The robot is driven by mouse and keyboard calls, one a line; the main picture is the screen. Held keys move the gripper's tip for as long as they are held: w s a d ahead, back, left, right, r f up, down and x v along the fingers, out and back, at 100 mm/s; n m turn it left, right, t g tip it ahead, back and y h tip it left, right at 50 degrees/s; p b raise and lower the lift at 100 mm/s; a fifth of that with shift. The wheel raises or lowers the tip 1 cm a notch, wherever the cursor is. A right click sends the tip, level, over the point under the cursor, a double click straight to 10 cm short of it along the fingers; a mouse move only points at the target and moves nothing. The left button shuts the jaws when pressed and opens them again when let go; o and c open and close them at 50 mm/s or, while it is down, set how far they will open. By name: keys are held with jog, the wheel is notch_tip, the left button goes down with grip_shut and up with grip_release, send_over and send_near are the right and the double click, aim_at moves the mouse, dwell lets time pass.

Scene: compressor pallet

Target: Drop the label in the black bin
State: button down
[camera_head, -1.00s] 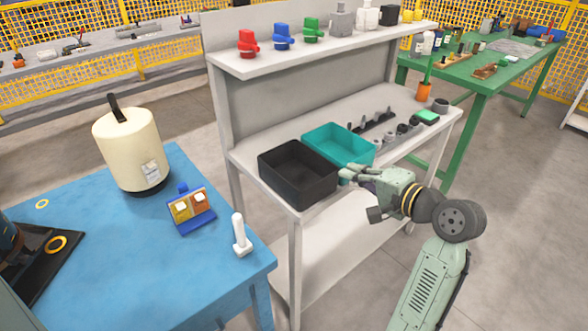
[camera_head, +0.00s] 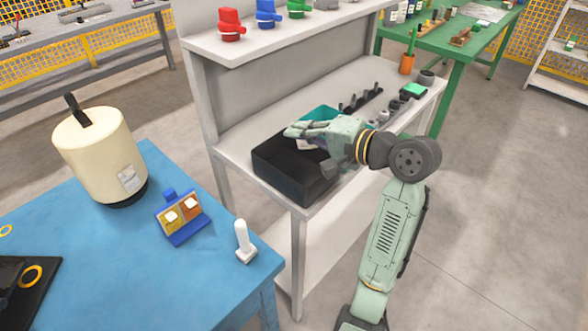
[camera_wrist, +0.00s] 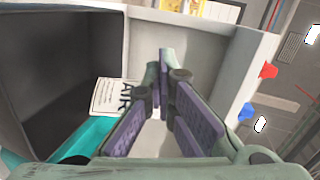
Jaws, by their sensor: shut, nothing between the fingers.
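The label (camera_wrist: 108,97), white with black lettering that reads "AIR", shows beside my fingers in the wrist view. It overlaps the edge of the black bin (camera_wrist: 50,75); I cannot tell whether it touches the bin or a finger. In the head view the black bin (camera_head: 290,180) stands on the grey shelf, and a small pale patch that may be the label shows under my fingers. My gripper (camera_head: 292,132) is above the bin's far right part, its fingers pointing left. In the wrist view my gripper (camera_wrist: 160,75) is shut, with nothing between its fingers.
The teal bin (camera_head: 320,114) sits right behind the black bin, partly hidden by my gripper. An upper shelf (camera_head: 235,52) with coloured valves overhangs behind. The blue table (camera_head: 110,270) at left holds a cream tank (camera_head: 95,155), a blue stand (camera_head: 185,225) and a white part (camera_head: 243,245).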

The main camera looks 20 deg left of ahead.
notch_tip(320, 180, down, 5)
jog(key=b, duration=0.4)
jog(key=shift+f+b, duration=0.15)
jog(key=shift+b, duration=0.2)
jog(key=c, duration=2.4)
grip_release()
jog(key=c, duration=1.7)
grip_release()
jog(key=v, duration=1.2)
